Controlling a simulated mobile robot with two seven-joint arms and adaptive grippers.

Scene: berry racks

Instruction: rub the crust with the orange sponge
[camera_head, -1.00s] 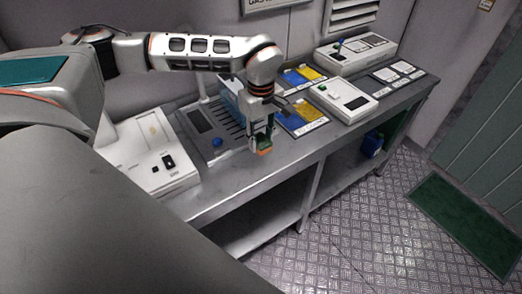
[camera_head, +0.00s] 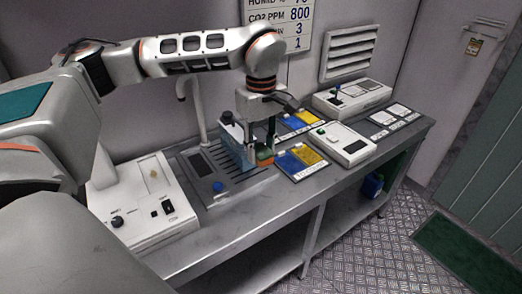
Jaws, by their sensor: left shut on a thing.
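My left gripper (camera_head: 260,146) is shut on the sponge (camera_head: 264,160), which shows orange with a green part. It holds the sponge low near the right end of the slatted drain tray (camera_head: 202,193), left of a blue and yellow panel. I cannot tell whether the sponge touches anything. A light blue box-like thing (camera_head: 236,142) stands just behind and left of the gripper, partly hidden by it. A small tan patch (camera_head: 153,172) shows on the white device (camera_head: 142,207) at the left; I cannot tell if it is the crust. My right gripper is not in view.
A blue and yellow panel (camera_head: 302,160) and a white box with a green button (camera_head: 340,143) lie to the right. A thin post or tap (camera_head: 198,115) rises behind the tray. Another white console (camera_head: 352,97) stands at the back right. The bench front edge is bare.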

